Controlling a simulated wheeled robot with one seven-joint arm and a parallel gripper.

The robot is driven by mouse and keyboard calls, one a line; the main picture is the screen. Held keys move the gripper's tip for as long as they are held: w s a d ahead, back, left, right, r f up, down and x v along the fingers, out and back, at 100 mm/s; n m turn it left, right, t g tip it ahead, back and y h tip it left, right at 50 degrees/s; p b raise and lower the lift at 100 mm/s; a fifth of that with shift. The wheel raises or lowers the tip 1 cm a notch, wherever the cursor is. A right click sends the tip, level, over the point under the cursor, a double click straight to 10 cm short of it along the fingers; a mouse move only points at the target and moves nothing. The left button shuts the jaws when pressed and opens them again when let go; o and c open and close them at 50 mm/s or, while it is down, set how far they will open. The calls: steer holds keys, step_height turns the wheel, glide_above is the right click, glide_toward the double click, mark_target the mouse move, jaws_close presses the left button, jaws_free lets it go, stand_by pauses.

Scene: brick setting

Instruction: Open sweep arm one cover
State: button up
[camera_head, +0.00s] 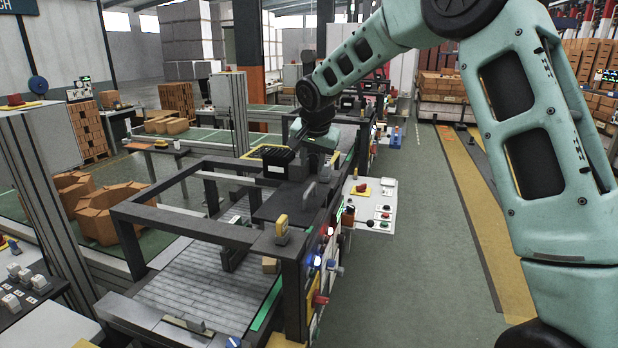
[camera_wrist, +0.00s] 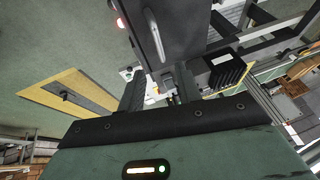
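A dark flat cover panel (camera_head: 280,207) lies on top of the machine frame in the head view, below my wrist. It also shows in the wrist view (camera_wrist: 185,25), with a silver bar handle (camera_wrist: 155,35) on it. The head view shows a grey upright handle (camera_head: 309,194) at the panel's right side. My gripper (camera_wrist: 160,82) is open, its two dark fingers apart with nothing seen between them. The handle's near end appears just beyond the fingertips; I cannot tell whether they touch. In the head view the fingers are mostly hidden. Which label marks sweep arm one is not readable.
Buttons and lit knobs (camera_head: 316,262) line the frame's right side. A black finned block (camera_head: 277,160) is close left of my wrist. A white control panel (camera_head: 372,205) sits right. The green floor (camera_head: 425,230) there is clear.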

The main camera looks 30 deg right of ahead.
mark_target(310, 187)
steer(key=p+x, duration=0.2)
steer(key=x, duration=0.7)
steer(key=shift+f+p, duration=0.1)
steer(key=shift+p, duration=0.3)
steer(key=shift+c, duration=0.3)
jaws_close()
